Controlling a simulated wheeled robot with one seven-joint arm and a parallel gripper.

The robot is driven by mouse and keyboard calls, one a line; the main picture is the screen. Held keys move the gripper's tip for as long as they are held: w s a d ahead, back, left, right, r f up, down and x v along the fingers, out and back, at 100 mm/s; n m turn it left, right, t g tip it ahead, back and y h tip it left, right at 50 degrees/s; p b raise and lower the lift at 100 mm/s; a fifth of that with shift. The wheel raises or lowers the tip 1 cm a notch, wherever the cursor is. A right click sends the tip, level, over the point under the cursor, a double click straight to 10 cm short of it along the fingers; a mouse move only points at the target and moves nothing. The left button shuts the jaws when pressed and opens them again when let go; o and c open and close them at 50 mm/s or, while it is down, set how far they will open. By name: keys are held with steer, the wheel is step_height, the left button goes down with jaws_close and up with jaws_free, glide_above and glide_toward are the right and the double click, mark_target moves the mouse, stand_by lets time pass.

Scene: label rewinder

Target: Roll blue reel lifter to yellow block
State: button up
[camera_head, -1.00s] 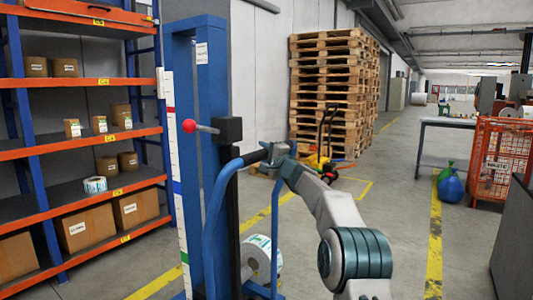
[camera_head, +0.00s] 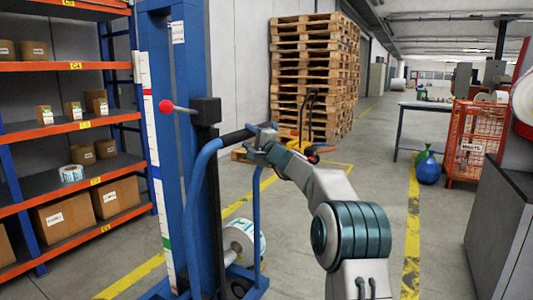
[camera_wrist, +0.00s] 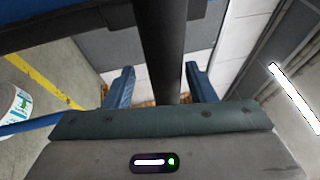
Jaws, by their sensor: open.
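The blue reel lifter (camera_head: 185,150) stands upright at left centre in the head view, with a red-knobbed lever and a white reel (camera_head: 243,240) low at its side. Its curved blue handle frame ends in a black grip (camera_head: 238,137). My gripper (camera_head: 264,135) is at the end of this grip. In the wrist view the dark bar (camera_wrist: 163,40) runs between the two blue fingers of my gripper (camera_wrist: 161,80), which are apart; whether they touch it is unclear. I cannot make out a yellow block in either view.
An orange-and-blue rack (camera_head: 70,190) with boxes stands left of the lifter. Stacked pallets (camera_head: 312,80) and a yellow pallet truck are behind. A grey cabinet (camera_head: 490,215) and orange cage (camera_head: 470,150) stand right. Floor with a yellow line (camera_head: 412,240) lies clear between.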

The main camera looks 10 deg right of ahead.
steer(key=b+v, duration=0.1)
steer(key=v, duration=0.9)
steer(key=shift+f, duration=0.1)
